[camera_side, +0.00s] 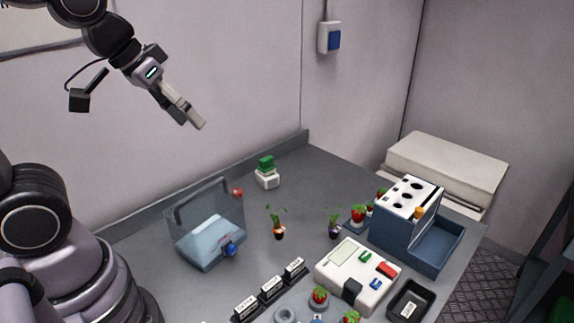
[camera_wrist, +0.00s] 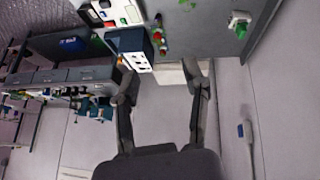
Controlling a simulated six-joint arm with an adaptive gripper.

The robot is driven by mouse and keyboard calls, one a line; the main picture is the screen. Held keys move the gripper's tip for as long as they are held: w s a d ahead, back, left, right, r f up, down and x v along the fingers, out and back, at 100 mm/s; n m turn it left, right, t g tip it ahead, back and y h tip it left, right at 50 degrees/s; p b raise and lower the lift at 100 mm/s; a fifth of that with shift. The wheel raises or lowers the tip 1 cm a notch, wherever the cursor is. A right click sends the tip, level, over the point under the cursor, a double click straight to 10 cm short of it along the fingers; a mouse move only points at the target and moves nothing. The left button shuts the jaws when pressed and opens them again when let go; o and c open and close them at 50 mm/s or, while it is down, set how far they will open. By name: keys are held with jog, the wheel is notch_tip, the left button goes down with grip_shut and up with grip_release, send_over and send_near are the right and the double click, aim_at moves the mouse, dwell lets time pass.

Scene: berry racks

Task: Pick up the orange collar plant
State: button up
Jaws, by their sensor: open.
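The orange collar plant (camera_side: 279,230) stands upright on the grey table in the side view, a small dark pot with an orange-red band and green leaves. A similar plant with a purple collar (camera_side: 335,230) stands to its right. My gripper (camera_side: 194,117) is raised high above the back left of the table, well away from both plants. In the wrist view my gripper (camera_wrist: 158,72) has its two fingers spread with nothing between them. Green leaves (camera_wrist: 189,3) show at the top edge there; I cannot tell which plant they belong to.
A clear box with a handle (camera_side: 190,226) stands left of the plant. A blue rack with a white holed top (camera_side: 398,231), a white device (camera_side: 340,266), a black tray (camera_side: 409,300) and labelled black blocks (camera_side: 271,288) lie right and in front. A white-and-green block (camera_side: 266,178) sits behind.

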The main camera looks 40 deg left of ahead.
jog(key=w+d+f+n, duration=0.2)
jog(key=w+d+f, duration=0.3)
jog(key=w, duration=0.2)
jog(key=n+t+y, duration=0.2)
jog(key=n+y, duration=0.2)
send_near(276, 222)
jog(key=s+d+r, duration=0.2)
jog(key=d+r, duration=0.1)
jog(key=d, duration=0.3)
jog(key=s+a+f+m+t+y, duration=0.2)
jog(key=s+a+f+t+y, duration=0.1)
jog(key=f+t, duration=0.15)
jog(key=shift+y, duration=0.3)
jog(key=x, duration=0.4)
jog(key=f+x, duration=0.1)
jog(key=x, duration=0.3)
jog(key=shift+w+a+f, duration=0.1)
jog(key=shift+w, duration=0.05)
jog(key=shift+d+x, duration=0.1)
jog(key=shift+x, duration=1.25)
jog(key=shift+d+x, duration=0.15)
jog(key=shift+x, duration=1.25)
jog(key=shift+f, duration=0.1)
grip_shut()
